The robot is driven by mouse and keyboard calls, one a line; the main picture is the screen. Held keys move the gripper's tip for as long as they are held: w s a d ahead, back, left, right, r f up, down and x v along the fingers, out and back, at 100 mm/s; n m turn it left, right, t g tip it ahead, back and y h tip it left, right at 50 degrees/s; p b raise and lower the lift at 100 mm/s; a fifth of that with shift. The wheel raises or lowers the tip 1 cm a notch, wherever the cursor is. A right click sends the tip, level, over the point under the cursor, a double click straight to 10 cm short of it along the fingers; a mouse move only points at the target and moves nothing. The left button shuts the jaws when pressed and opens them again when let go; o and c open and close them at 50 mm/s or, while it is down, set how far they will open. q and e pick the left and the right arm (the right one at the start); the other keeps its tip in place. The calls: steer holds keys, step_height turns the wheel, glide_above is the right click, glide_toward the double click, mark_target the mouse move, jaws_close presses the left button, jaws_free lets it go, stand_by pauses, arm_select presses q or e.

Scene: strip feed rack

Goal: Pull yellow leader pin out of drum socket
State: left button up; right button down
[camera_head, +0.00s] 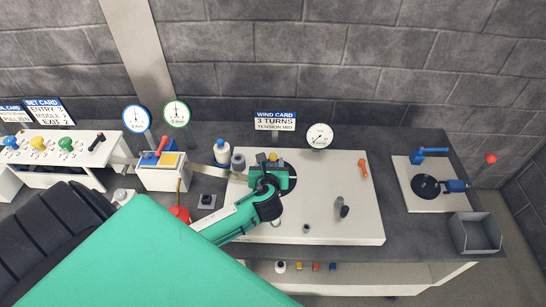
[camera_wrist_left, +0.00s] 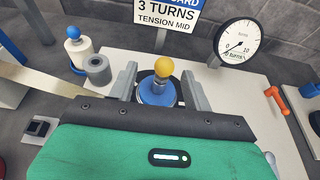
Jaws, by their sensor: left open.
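The yellow leader pin (camera_wrist_left: 163,68) has a round yellow knob and stands in the blue drum hub (camera_wrist_left: 155,96) in the left wrist view. Its knob also shows in the head view (camera_head: 273,156), just beyond my green gripper. My left gripper (camera_wrist_left: 163,82) is open, with one grey finger on each side of the pin. I see gaps between both fingers and the knob. My gripper body hides the near side of the drum, and I cannot tell how deep the pin sits. My right gripper is not in view.
A white plate (camera_head: 350,220) carries the drum, an orange lever (camera_head: 364,169) and dark posts. A grey roller (camera_wrist_left: 97,69) and a blue-capped bottle (camera_wrist_left: 77,50) stand left of the gripper. The wind card (camera_head: 275,122) and a dial (camera_head: 319,136) stand behind. A grey bin (camera_head: 475,234) is at right.

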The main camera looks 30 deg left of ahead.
mark_target(273, 156)
arm_select(q)
steer(key=shift+w+a+r+p, duration=0.1)
steer(key=shift+w+a+p, duration=0.1)
steer(key=shift+w+p, duration=0.4)
steer(key=p+x, duration=0.1)
steer(key=x, duration=0.2)
steer(key=shift+w+d, duration=0.1)
steer(key=shift+w, duration=0.15)
steer(key=shift+w+f, duration=0.2)
steer(key=shift+f, duration=0.05)
steer(key=c, duration=1.1)
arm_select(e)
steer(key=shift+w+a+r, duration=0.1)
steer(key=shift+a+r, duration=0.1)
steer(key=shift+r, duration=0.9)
